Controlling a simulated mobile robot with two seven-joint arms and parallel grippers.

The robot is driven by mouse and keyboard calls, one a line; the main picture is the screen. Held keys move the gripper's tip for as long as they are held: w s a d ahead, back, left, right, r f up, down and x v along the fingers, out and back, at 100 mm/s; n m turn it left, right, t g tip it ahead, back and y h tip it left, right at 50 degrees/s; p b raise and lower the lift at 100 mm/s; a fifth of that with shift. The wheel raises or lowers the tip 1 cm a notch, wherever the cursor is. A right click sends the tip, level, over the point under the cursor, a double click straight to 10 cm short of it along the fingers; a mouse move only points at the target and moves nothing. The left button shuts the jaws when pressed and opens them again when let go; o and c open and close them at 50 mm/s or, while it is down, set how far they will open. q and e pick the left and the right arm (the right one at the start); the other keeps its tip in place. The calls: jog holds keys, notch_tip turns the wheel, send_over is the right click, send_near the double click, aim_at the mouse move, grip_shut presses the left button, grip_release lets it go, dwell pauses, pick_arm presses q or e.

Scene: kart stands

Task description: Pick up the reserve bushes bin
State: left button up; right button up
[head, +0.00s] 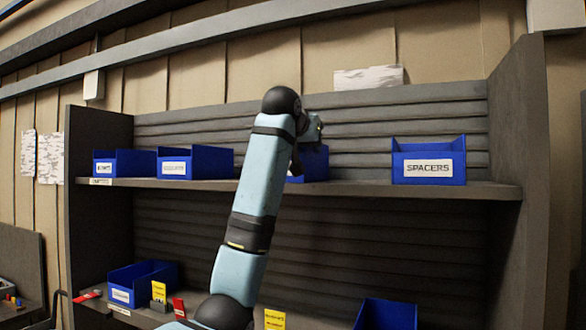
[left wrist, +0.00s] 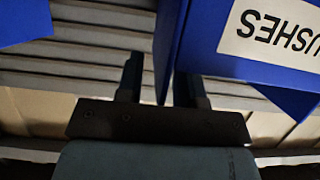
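The bushes bin is a blue open bin on the upper shelf; in the head view its visible part (head: 316,168) sits behind my left gripper (head: 311,130), which hides most of it and its label. A blue bin wall reaches down between the fingers, with a gap to the left finger. My right gripper is in neither view.
On the upper shelf (head: 350,188) stand a blue spacers bin (head: 428,172) and two blue bins (head: 125,163) (head: 195,163) at left. Below are another blue bin (head: 150,275), small yellow and red cards, and a blue bin (head: 387,314). Shelf space before the spacers bin is clear.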

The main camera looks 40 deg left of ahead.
pick_arm(q)
jog(key=shift+d, duration=0.1)
grip_shut()
jog(key=shift+r, duration=0.1)
dwell(1.1)
